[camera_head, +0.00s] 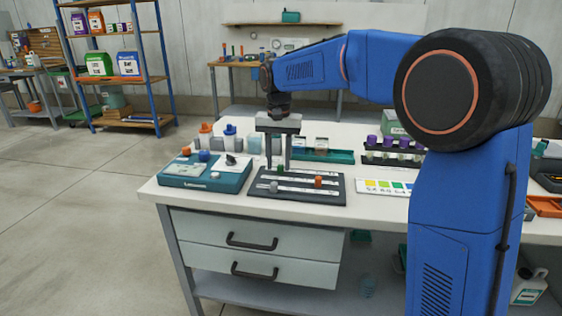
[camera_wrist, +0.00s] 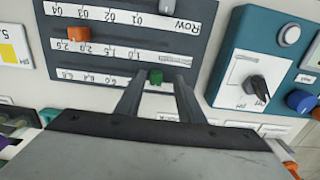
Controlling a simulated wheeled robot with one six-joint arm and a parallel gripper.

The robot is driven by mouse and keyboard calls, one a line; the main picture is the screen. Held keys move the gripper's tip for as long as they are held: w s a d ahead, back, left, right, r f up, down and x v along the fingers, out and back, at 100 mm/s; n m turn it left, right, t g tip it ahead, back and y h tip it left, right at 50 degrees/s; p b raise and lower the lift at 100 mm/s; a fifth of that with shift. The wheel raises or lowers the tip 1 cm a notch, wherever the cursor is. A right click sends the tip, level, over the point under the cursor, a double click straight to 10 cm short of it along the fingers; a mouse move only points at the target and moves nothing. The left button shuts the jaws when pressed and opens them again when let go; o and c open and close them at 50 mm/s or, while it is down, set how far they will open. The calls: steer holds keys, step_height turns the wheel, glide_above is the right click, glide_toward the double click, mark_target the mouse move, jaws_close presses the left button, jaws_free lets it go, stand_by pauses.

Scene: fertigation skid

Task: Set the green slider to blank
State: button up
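The dark slider board (camera_head: 250,190) lies on the bench, with three labelled tracks. It also fills the upper wrist view (camera_wrist: 120,64), upside down. The green slider (camera_wrist: 155,76) is on the track nearest my gripper in that view; in the head view it shows as a small green knob (camera_head: 280,168). My gripper (camera_wrist: 159,82) is open, its two fingers either side of the green slider with gaps visible. In the head view my gripper (camera_head: 278,166) points down over the board. The printed numbers by this track are partly hidden by a finger; I cannot read the mark at the slider.
An orange slider (camera_wrist: 78,34) and a grey slider (camera_wrist: 165,6) sit on the other tracks. A teal control box (camera_head: 205,178) with knobs stands just left of the board. A colour card (camera_head: 383,188) and a vial rack (camera_head: 395,158) are to the right.

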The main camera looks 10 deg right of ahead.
mark_target(279, 165)
step_height(279, 165, up, 17)
steer(key=shift+r, duration=0.15)
stand_by(0.7)
steer(key=shift+s+d, duration=0.1)
steer(key=shift+d, duration=0.05)
steer(key=s+d+f+n+t, duration=0.1)
steer(key=s+d+f, duration=0.2)
steer(key=s+d, duration=0.45)
steer(key=s+d+f+n+t, duration=0.1)
steer(key=s+d+f, duration=0.35)
steer(key=s, duration=0.65)
steer(key=s+d+f+t, duration=0.1)
steer(key=s+d+f, duration=0.2)
steer(key=s+f, duration=0.5)
steer(key=s+d+f+n+t, duration=0.1)
steer(key=s+d+f, duration=0.2)
steer(key=s+f, duration=0.6)
steer(key=shift+s+d+f+n+t, duration=0.3)
steer(key=shift+s+t, duration=0.1)
steer(key=shift+s, duration=0.7)
